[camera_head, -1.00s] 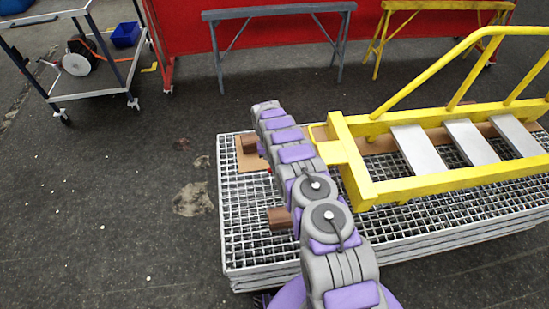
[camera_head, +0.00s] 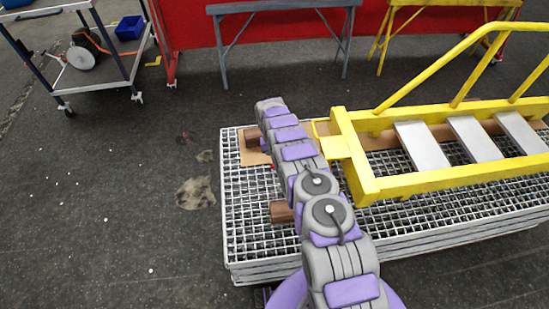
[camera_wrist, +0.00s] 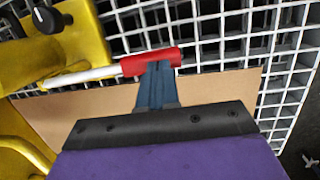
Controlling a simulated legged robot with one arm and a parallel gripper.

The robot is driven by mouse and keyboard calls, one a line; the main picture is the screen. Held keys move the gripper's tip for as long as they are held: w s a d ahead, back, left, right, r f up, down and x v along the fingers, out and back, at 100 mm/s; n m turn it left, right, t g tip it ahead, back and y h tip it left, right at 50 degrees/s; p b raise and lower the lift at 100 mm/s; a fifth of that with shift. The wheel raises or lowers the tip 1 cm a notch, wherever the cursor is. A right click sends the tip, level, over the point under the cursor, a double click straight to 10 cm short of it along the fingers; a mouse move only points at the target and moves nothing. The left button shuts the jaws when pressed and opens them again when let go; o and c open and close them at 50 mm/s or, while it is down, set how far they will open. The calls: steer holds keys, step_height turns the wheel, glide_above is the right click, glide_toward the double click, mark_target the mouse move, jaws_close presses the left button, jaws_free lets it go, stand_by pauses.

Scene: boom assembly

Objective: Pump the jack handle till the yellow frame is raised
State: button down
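The yellow frame (camera_head: 365,188) lies over the grating platform at right, with a railing and grey steps. In the wrist view, the yellow jack body (camera_wrist: 75,45) shows at upper left with a black knob. The jack handle is a pale rod running right from it to a red grip (camera_wrist: 131,66). My gripper (camera_wrist: 157,68) has its blue fingers close together at the red grip and looks shut on it. The far sides of the fingertips are hidden. In the head view my arm hides most of the gripper and the handle.
The grating platform (camera_head: 245,225) carries a brown board (camera_wrist: 215,88) under the gripper and brown blocks (camera_head: 281,212) beside my arm. A wheeled cart (camera_head: 95,90) stands at upper left, with grey (camera_head: 285,12) and yellow trestles behind. Open floor lies at left.

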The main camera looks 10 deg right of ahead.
steer(key=a+p+v, duration=0.1)
steer(key=p+v, duration=0.1)
steer(key=v, duration=1.1)
steer(key=shift+w+r+p, duration=0.2)
steer(key=shift+r+p, duration=0.1)
steer(key=shift+a, duration=0.3)
steer(key=shift+d, duration=0.1)
steer(key=s+d+r+t+y+b, duration=0.2)
steer(key=s+d+r+t+y, duration=0.2)
steer(key=s+d+r, duration=0.3)
steer(key=shift+s+d+r+m+t+y, duration=0.3)
steer(key=shift+d+r+y, duration=0.5)
steer(key=shift+d, duration=1.75)
steer(key=shift+f, duration=0.15)
